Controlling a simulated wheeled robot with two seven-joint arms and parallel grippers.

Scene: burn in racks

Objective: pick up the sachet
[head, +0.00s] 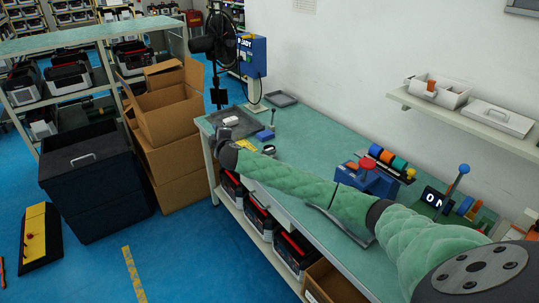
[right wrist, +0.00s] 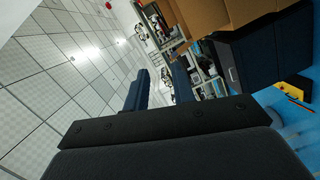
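I cannot surely tell which thing is the sachet. A small white item (head: 231,120) lies on a dark mat (head: 249,121) at the far left end of the green bench. A flat yellow piece with dark marks (head: 246,145) lies just nearer, beside my arm. My right gripper (head: 222,131) is over the bench's left end, close to both, partly hidden by its own wrist. In the right wrist view its two fingers (right wrist: 160,88) stand apart with nothing between them. They point toward the cartons and ceiling. My left gripper is not in view.
The green bench (head: 310,140) carries a blue device with a red knob (head: 367,165), a small blue item (head: 265,134) and a grey tray (head: 281,99). A black fan (head: 222,38) stands behind. Cardboard boxes (head: 168,112) stand left of the bench. The bench middle is mostly clear.

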